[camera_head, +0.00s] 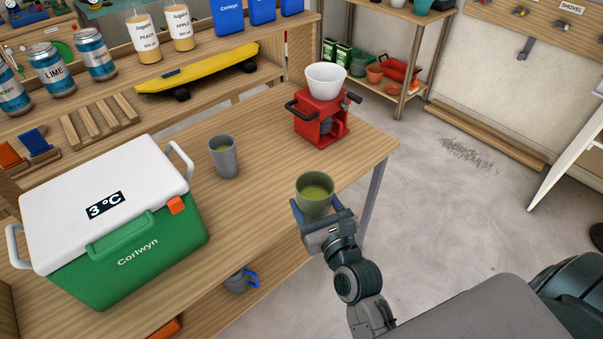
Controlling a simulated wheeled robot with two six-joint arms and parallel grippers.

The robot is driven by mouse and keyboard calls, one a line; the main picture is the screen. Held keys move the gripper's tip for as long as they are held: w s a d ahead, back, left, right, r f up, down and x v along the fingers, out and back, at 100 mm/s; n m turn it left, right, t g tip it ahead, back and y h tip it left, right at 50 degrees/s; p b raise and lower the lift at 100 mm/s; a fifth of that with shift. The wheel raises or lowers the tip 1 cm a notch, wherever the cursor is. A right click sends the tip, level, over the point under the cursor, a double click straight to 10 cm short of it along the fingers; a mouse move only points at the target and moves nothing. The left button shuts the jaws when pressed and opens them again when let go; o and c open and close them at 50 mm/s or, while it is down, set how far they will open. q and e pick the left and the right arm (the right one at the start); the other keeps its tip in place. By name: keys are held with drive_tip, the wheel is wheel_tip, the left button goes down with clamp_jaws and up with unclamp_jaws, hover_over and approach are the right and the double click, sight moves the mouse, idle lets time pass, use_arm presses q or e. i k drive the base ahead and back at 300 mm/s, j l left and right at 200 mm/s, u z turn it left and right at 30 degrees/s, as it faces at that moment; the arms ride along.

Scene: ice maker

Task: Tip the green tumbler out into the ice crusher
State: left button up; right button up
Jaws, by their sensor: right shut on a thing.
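The green tumbler (314,200) is upright, with a yellow-green content showing inside its rim. My right gripper (318,213) is shut on it near the front right edge of the wooden table. I cannot tell whether its base touches the tabletop. The ice crusher (321,118) is a red body with a white bowl-shaped hopper (326,77) on top and a black handle at its side. It stands at the table's far right corner, beyond the tumbler. My left gripper is not in view.
A grey tumbler (224,158) with similar content stands left of the green one. A green and white cooler (120,235) fills the table's left. A shelf behind holds cans, bottles and a yellow skateboard (196,70). The tabletop between green tumbler and crusher is clear.

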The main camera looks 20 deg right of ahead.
sight(319, 100)
drive_tip(key=l+u, duration=0.1)
drive_tip(key=l, duration=0.4)
drive_tip(key=l+u, duration=0.1)
drive_tip(key=l, duration=0.35)
drive_tip(key=k+l+u, duration=0.1)
drive_tip(key=l, duration=0.4)
drive_tip(key=k+l+u, duration=0.1)
drive_tip(key=l, duration=0.35)
drive_tip(key=l+u, duration=0.1)
drive_tip(key=l, duration=0.4)
drive_tip(key=k+l+u, duration=0.1)
drive_tip(key=l, duration=0.35)
drive_tip(key=i+j, duration=0.25)
drive_tip(key=j, duration=0.3)
